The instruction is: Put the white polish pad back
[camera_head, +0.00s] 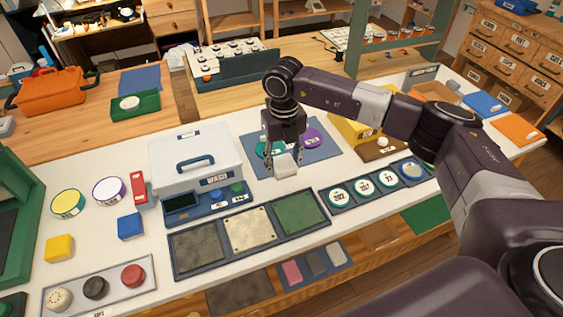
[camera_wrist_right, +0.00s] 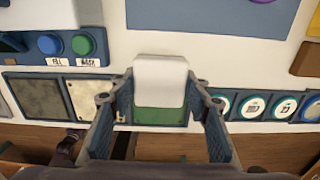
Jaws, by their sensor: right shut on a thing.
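The white polish pad (camera_head: 286,165) is a small white block. My right gripper (camera_head: 283,155) is shut on it, over the white table between the blue mat and the dark three-panel tray. In the right wrist view the white pad (camera_wrist_right: 160,80) sits between the fingers of the right gripper (camera_wrist_right: 160,88). It covers part of the green panel (camera_wrist_right: 160,115) there. The tray (camera_head: 222,243) holds a dark grey panel (camera_head: 200,252), a cream panel (camera_head: 249,230) and a green panel (camera_head: 299,212). My left gripper is not in view.
A white case (camera_head: 194,155) with a blue handle stands left of the gripper. The blue mat (camera_head: 326,158) behind it holds teal and purple discs. A rack of round labelled pieces (camera_head: 364,186) lies to the right. Pink, grey and blue pads (camera_head: 312,263) lie below the front edge.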

